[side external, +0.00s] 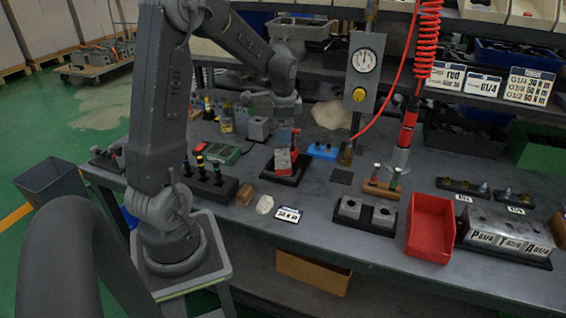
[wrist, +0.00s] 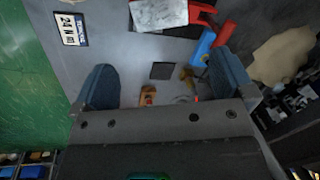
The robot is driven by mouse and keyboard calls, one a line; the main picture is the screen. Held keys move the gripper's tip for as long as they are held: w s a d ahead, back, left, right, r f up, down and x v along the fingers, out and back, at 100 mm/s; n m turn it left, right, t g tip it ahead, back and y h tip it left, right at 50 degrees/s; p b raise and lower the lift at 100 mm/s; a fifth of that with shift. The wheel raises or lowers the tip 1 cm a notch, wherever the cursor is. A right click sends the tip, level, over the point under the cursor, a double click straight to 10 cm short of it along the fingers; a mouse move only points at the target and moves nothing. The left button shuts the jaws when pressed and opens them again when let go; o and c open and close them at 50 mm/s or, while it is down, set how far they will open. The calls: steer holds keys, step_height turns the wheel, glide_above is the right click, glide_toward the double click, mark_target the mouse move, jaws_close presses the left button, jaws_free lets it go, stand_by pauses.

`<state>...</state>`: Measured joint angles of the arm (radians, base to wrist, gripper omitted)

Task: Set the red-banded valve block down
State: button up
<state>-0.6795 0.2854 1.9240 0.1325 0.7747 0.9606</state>
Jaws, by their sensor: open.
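A light grey block (side external: 283,161) sits against red parts of a fixture (side external: 293,154) on a black base, below my gripper (side external: 285,138). I cannot tell whether any red there is a band on the block. At the top edge of the wrist view the block's pale, marked face (wrist: 159,13) shows beside the red parts (wrist: 204,14), partly cut off. My gripper (wrist: 165,84) is open, its two blue-grey fingers wide apart with nothing between them. In the side view its fingertips are close above the block; contact is unclear.
A dark square pad (side external: 342,177) lies right of the fixture, near a blue tool (side external: 322,150). Two grey blocks stand on a black tray (side external: 364,224) beside a red bin (side external: 430,224). A rack of banded pegs (side external: 209,186) stands left. A gauge panel (side external: 363,72) and red hose rise behind.

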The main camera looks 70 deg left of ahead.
mark_target(283, 158)
steer(key=f, duration=0.4)
steer(key=a+f, duration=0.1)
steer(key=f, duration=0.3)
steer(key=w+a+f, duration=0.1)
steer(key=f, duration=0.4)
steer(key=shift+a, duration=0.15)
steer(key=c, duration=0.9)
